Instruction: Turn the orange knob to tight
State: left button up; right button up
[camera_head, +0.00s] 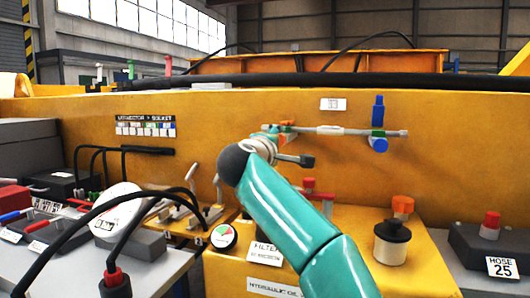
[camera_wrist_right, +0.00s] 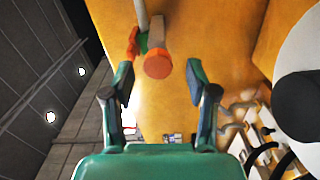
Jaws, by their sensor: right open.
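The orange knob (camera_wrist_right: 158,64) is a round orange disc on a tan stem near the top middle of the right wrist view. Green and red-orange parts and a grey pipe are beside it. In the head view, orange (camera_head: 287,124) shows at the left end of the pipe, mostly hidden by my right gripper (camera_head: 283,144). My right gripper is open, and in the wrist view its fingertips (camera_wrist_right: 160,82) lie on either side of the knob, with no visible contact. The knob's markings cannot be read. My left gripper is out of view.
A blue-handled valve (camera_head: 379,112) sits on the pipe to the right. Black hoses (camera_head: 88,215) arch at the left. A HOSE 25 block (camera_head: 490,245) stands right.

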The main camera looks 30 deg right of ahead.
jog(key=v, duration=0.9)
jog(key=shift+s+a+f, duration=0.1)
jog(key=shift+s+a, duration=0.1)
